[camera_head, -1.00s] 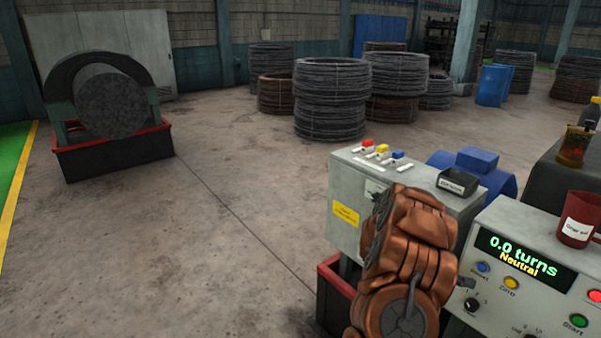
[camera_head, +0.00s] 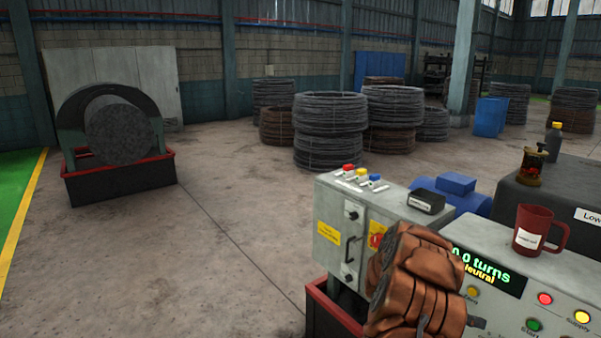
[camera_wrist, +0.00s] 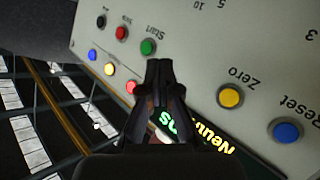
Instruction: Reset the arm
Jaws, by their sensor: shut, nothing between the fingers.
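My gripper (camera_wrist: 158,75) shows in the wrist view, its dark fingers together and empty. It is in front of the control panel (camera_wrist: 190,35), which appears upside down there. In that view a green Start button (camera_wrist: 148,47), a yellow Zero button (camera_wrist: 230,96) and a blue Reset button (camera_wrist: 286,132) lie around the fingers. In the head view my copper-coloured arm covers the left part of the panel and its display (camera_head: 490,272), which reads turns and Neutral in part. My gripper is hidden in the head view. I cannot tell whether the fingertips touch the panel.
A red mug (camera_head: 530,238) stands on the panel box. A drum (camera_head: 118,133) sits in a red-rimmed stand at the far left. Wire coils (camera_head: 330,130) stand behind. The floor between is clear.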

